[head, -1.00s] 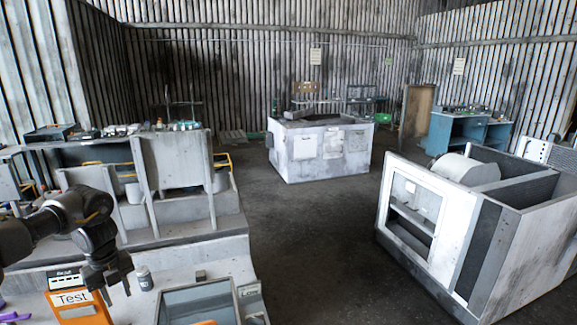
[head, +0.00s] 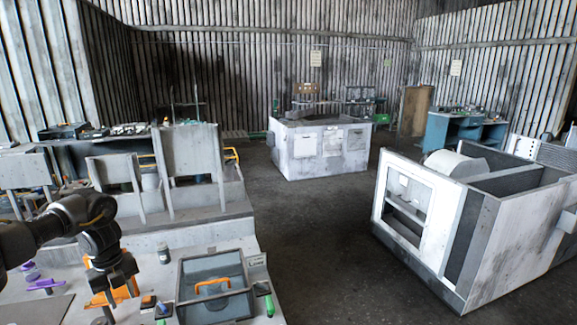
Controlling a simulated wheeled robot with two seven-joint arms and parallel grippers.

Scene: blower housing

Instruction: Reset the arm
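My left arm comes in from the left edge, and my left gripper (head: 119,291) hangs pointing down above the pale workbench (head: 215,240). Its fingers are apart and I see nothing held between them. An orange item (head: 97,300) shows behind and beside the fingers; the gripper hides part of it, and I cannot tell whether they touch. My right gripper does not show clearly in this view.
A grey bin (head: 213,287) with an orange-handled item (head: 212,286) stands right of the gripper. A small jar (head: 163,254) stands near it. Purple items (head: 45,285) lie left. Dark floor (head: 320,225) lies clear between the bench and white housing (head: 490,240).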

